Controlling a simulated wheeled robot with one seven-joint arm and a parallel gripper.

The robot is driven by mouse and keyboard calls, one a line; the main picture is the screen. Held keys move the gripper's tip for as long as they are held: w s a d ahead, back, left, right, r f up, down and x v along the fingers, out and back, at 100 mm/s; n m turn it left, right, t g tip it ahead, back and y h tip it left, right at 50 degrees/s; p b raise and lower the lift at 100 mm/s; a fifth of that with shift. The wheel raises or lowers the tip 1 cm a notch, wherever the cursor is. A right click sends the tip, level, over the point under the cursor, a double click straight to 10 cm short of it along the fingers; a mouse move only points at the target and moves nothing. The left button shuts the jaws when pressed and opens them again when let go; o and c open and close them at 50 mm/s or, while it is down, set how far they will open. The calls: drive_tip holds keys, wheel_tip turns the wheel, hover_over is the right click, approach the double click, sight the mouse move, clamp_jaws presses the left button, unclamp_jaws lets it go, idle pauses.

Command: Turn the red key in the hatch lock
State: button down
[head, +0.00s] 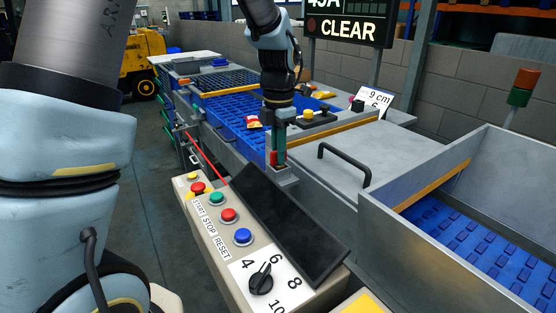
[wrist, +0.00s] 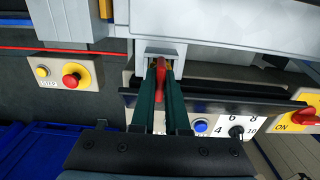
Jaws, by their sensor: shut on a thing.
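The red key (wrist: 160,76) stands in the hatch lock (wrist: 164,50), a small grey housing on the machine's side. My gripper (wrist: 160,92) is shut on the key, with a green finger on each side of it. In the head view my gripper (head: 278,155) points down at the lock (head: 283,177), and a bit of the red key (head: 272,158) shows beside the fingers. The grey hatch lid (head: 325,160) with its black handle (head: 345,165) lies closed to the right of the lock. The key's lower end is hidden in the lock.
A dark sloped panel (head: 290,222) and a console with buttons (head: 228,215) and a black dial (head: 261,280) lie just in front of the lock. A blue conveyor (head: 235,118) runs behind it. A sign reading CLEAR (head: 348,30) stands at the back.

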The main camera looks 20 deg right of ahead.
drive_tip(key=shift+r+n+p, duration=0.1)
drive_tip(key=shift+n+p, duration=0.3)
drive_tip(key=shift+n, duration=0.4)
drive_tip(key=shift+n+p, duration=0.4)
drive_tip(key=shift+n, duration=0.6)
